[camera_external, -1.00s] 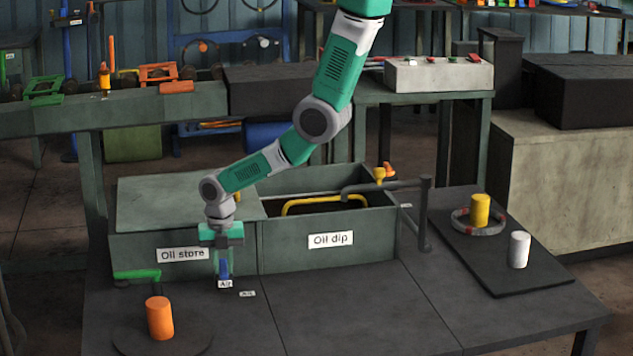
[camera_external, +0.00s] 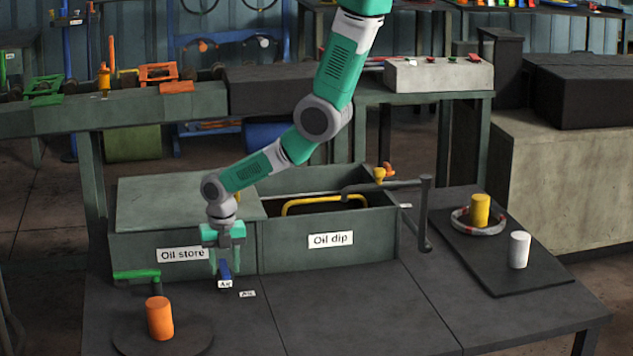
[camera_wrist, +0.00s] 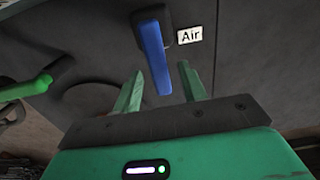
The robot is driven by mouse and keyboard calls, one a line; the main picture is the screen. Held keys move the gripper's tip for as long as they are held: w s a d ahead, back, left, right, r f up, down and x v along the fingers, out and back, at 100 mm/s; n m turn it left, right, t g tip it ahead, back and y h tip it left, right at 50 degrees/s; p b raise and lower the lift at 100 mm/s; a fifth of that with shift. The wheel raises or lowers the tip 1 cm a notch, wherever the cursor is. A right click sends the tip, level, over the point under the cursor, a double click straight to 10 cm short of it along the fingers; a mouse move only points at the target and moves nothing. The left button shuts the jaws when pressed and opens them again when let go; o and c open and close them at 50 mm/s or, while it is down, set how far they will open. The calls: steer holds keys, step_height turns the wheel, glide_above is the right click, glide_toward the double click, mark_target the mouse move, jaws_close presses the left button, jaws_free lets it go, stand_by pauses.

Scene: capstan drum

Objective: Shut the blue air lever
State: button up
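The blue air lever (camera_external: 224,270) stands on the front of the bench by a white "Air" label, below the oil tanks. In the wrist view the lever (camera_wrist: 154,52) runs from a dark mount down toward my gripper. My gripper (camera_external: 225,271) hangs over it, pointing down. In the wrist view my gripper (camera_wrist: 160,80) is open, with one finger on each side of the lever's free end. Gaps show between the lever and both fingers, so they look apart.
A green lever (camera_external: 137,275) and an orange cylinder (camera_external: 160,318) on a dark disc are to the left. The "Oil store" (camera_external: 150,250) and "Oil dip" (camera_external: 375,240) tanks stand behind. A yellow cylinder (camera_external: 480,210) and a white one (camera_external: 519,250) are at right. The middle front bench is clear.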

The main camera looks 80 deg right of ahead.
mark_target(225, 268)
steer(key=shift+r, duration=0.1)
step_height(225, 268, up, 8)
steer(key=p, duration=0.4)
steer(key=shift+f, duration=0.2)
